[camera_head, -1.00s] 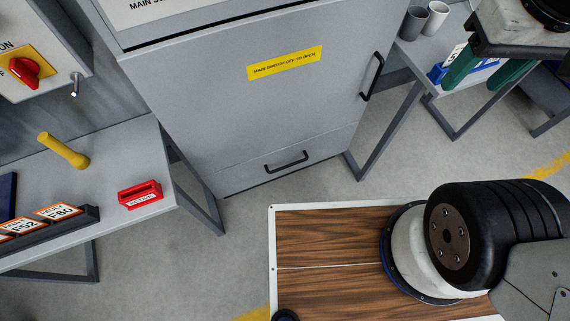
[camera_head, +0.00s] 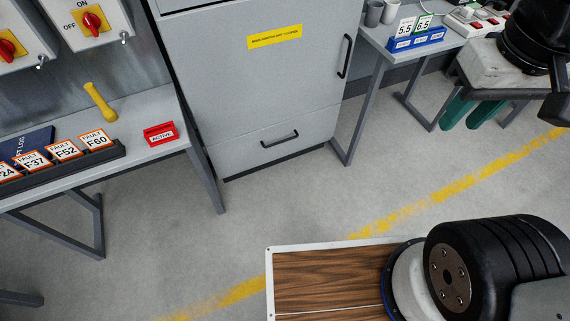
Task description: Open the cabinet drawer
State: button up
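The grey cabinet (camera_head: 255,85) stands at the back centre. Its drawer (camera_head: 240,151) is the low front panel, flush with the cabinet and closed. A black bar handle (camera_head: 280,139) is on the drawer front. The door above has a yellow label (camera_head: 274,37) and an upright black handle (camera_head: 345,56). My gripper (camera_head: 461,123) is at the upper right, away from the drawer and to the right of the cabinet. Its two teal fingers are apart with nothing seen between them. My arm partly hides the gripper's body.
A left bench (camera_head: 150,100) holds a yellow handle-like object (camera_head: 100,102), a red tag block (camera_head: 159,132) and a fault-card rack (camera_head: 65,165). A right bench (camera_head: 385,42) holds cups, a blue card holder (camera_head: 416,40) and a power strip. The floor before the drawer is clear.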

aim_at(244, 151)
jog(key=z, duration=0.65)
jog(key=i, duration=0.85)
jog(key=u, duration=0.8)
